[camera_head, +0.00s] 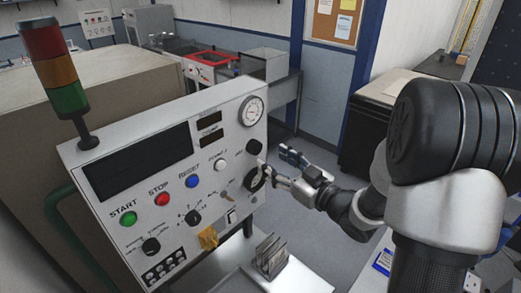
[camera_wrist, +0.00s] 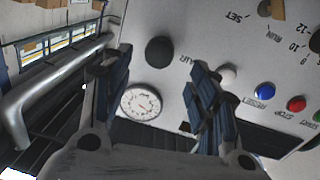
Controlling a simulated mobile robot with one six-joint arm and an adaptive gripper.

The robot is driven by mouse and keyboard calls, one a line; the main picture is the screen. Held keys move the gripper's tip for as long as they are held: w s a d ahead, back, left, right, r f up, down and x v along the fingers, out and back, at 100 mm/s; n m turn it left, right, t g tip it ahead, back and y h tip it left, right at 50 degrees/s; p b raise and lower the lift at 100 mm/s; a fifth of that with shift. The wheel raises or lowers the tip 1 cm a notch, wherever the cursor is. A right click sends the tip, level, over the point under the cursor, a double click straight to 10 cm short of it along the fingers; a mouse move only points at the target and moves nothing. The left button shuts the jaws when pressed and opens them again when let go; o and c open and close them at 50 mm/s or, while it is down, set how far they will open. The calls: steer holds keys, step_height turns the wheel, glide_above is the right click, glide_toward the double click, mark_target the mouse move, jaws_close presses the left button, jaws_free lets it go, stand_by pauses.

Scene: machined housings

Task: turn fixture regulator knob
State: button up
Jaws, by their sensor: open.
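The control panel (camera_head: 170,170) is a light grey sloped box. Its round black regulator knob (camera_head: 255,178) sits at the right side, below a round white gauge (camera_head: 252,110). In the wrist view the knob (camera_wrist: 160,52) shows upside down beside an "AIR" label, near the gauge (camera_wrist: 141,102).
START (camera_head: 128,218), STOP (camera_head: 162,199) and RESET (camera_head: 192,181) buttons, dark selectors (camera_head: 193,217) and a yellow part (camera_head: 208,238) are on the panel. A rack of grey plates (camera_head: 271,257) stands on a pale surface below.

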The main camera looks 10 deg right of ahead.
mark_target(258, 150)
steer(key=x, duration=0.6)
steer(key=shift+w+a+p, duration=0.1)
steer(key=shift+w+p, duration=0.05)
steer(key=shift+p, duration=0.2)
steer(key=c, duration=1.1)
